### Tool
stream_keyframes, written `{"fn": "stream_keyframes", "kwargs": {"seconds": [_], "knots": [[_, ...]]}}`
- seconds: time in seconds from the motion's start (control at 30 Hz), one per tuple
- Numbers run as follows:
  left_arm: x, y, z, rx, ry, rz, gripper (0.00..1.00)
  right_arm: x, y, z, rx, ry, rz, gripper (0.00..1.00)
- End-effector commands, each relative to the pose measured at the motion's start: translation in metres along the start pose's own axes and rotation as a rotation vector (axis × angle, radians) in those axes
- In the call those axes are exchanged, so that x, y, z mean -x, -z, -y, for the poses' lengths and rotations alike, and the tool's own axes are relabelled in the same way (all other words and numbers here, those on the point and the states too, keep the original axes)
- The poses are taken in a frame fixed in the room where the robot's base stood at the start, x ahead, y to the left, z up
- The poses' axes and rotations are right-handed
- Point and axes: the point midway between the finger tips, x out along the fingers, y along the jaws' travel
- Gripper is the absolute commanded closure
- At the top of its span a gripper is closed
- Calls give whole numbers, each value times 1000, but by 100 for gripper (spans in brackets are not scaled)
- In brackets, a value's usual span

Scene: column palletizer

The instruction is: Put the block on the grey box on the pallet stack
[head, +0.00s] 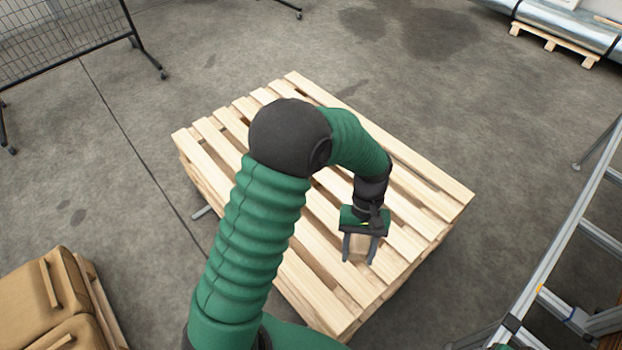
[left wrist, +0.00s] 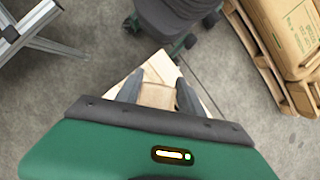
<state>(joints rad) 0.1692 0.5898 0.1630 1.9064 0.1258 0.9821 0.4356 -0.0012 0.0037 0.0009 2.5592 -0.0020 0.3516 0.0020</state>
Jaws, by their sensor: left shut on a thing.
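The pallet stack (head: 400,148) of pale wooden slats stands in the middle of the head view, partly hidden by my left arm. My left gripper (head: 360,258) points down over the near right part of its top. It is shut on a tan block (head: 357,250), which sits between the two fingers. The block also shows in the left wrist view (left wrist: 157,97) between the fingers. I cannot tell whether the block touches the slats or hangs just above them. No grey box can be made out. My right gripper is not in view.
Brown sacks or cartons (head: 40,298) on a pallet lie at the lower left. A metal ladder-like frame (head: 560,240) stands close at the right. A mesh panel on wheels (head: 62,38) is at the upper left. Most of the pallet top is bare.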

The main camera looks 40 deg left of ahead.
Motion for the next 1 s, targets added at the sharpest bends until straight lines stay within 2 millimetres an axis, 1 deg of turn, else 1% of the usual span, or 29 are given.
{"fn": "stream_keyframes", "kwargs": {"seconds": [0.03,0.07,0.1,0.17,0.2,0.27,0.3,0.4,0.43,0.5,0.53,0.6,0.67,0.77,1.0], "knots": [[-43,9,6,75,-28,3,99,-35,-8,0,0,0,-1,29],[-58,12,9,122,-48,2,99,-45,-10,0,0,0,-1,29],[-79,15,13,187,-74,2,99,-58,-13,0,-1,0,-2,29],[-109,19,20,283,-112,3,99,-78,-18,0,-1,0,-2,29],[-129,22,25,348,-138,4,99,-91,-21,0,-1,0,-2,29],[-159,26,32,447,-176,3,99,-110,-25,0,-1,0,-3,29],[-177,27,37,510,-200,3,99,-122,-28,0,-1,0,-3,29],[-215,29,52,647,-254,-1,99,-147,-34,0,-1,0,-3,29],[-224,29,56,681,-268,-1,99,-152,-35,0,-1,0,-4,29],[-239,28,64,744,-296,-3,99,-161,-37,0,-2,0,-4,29],[-243,27,66,764,-304,-3,99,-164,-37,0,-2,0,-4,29],[-249,27,71,795,-320,-3,99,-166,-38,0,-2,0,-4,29],[-250,30,72,804,-327,-3,99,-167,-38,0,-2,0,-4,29],[-245,44,67,805,-331,-6,99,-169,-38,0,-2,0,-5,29],[-231,97,47,802,-328,-9,99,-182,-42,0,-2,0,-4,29]]}}
